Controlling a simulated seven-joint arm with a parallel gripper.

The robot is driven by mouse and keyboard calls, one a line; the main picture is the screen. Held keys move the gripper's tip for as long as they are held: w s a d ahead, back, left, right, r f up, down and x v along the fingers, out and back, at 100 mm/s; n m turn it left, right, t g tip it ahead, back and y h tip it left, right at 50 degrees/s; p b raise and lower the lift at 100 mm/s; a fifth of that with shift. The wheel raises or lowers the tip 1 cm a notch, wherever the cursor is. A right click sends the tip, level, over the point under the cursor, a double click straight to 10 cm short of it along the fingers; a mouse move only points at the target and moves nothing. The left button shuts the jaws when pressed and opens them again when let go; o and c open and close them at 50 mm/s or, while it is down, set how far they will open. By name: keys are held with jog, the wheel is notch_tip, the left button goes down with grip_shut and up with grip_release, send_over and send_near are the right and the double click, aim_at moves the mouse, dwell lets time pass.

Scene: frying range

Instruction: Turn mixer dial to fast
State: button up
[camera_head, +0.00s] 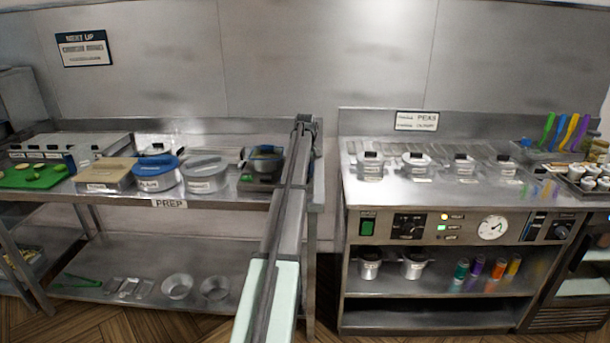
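No dial labelled as the mixer dial can be read at this size. A black dial panel (409,227) with a knob is on the front of the steel range, right of a green switch (368,226). Another dark round knob (562,231) is at the right end of the same panel. Their settings are too small to read. My arm reaches up through the middle of the view, and my gripper (306,124) is at its far end, left of the range and apart from both knobs. Its fingers are too small to tell open from shut.
A round white gauge (492,228) and small indicator lights (443,217) are on the panel. Several lidded pots (370,167) stand on the range top. A prep table (125,203) at left holds tubs (157,174), a scale (262,182) and a green board (33,176). Wooden floor shows below.

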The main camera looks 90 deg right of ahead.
jog(key=m, duration=1.1)
jog(key=shift+m, duration=2.2)
jog(key=o, duration=1.1)
jog(key=shift+c, duration=0.2)
jog(key=shift+r, duration=0.1)
notch_tip(320, 180, up, 14)
